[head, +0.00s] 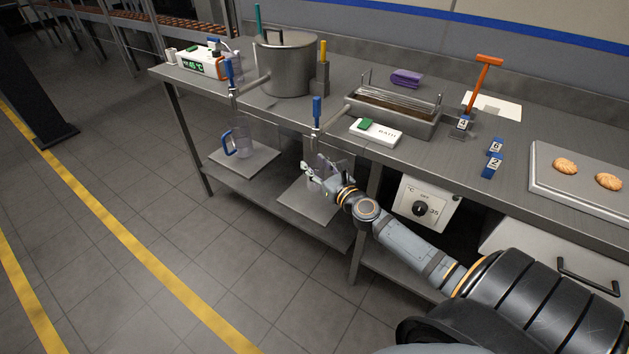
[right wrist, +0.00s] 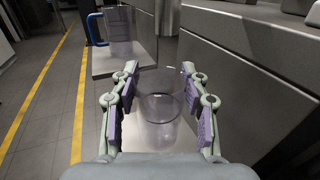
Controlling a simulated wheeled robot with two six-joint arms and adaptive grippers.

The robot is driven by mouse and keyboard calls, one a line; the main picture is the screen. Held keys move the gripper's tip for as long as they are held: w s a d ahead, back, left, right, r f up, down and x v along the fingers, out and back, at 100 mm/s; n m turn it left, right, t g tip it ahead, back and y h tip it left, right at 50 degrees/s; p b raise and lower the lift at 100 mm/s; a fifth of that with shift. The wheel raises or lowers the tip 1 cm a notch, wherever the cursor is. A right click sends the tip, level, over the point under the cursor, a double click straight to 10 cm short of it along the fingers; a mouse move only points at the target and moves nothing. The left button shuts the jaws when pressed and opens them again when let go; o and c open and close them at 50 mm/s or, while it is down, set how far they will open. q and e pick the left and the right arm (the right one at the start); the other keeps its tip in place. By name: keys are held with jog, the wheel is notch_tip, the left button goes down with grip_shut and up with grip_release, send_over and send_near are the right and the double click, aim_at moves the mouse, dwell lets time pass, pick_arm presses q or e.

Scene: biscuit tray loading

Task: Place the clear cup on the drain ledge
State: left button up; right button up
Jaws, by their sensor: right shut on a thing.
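The clear cup (right wrist: 160,110) is see-through and upright between the purple-padded fingers of my right gripper (right wrist: 160,85), which is shut on it. In the head view the cup (head: 335,163) shows faintly at my right gripper (head: 325,178), below the bench top near a blue-handled tap (head: 316,112). A flat grey ledge (head: 298,203) lies under it, below that tap. I cannot tell whether the cup's base touches the ledge. My left gripper is not in view.
A clear jug with a blue handle (head: 230,145) stands on a second ledge (head: 262,165) to the left; it also shows in the right wrist view (right wrist: 97,30). A steel pot (head: 287,65) and a wire-racked bath (head: 395,115) stand on the bench. A dial box (head: 425,206) hangs under the bench, right of the gripper.

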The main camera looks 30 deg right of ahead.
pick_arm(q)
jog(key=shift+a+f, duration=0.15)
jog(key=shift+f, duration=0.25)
pick_arm(e)
jog(key=shift+w+d+f, duration=0.15)
jog(key=shift+w+f, duration=0.3)
jog(key=shift+f, duration=0.1)
jog(key=f+b, duration=0.4)
jog(key=shift+w+d, duration=0.1)
jog(key=shift+w, duration=0.2)
jog(key=shift+r, duration=0.15)
jog(key=o, duration=1.2)
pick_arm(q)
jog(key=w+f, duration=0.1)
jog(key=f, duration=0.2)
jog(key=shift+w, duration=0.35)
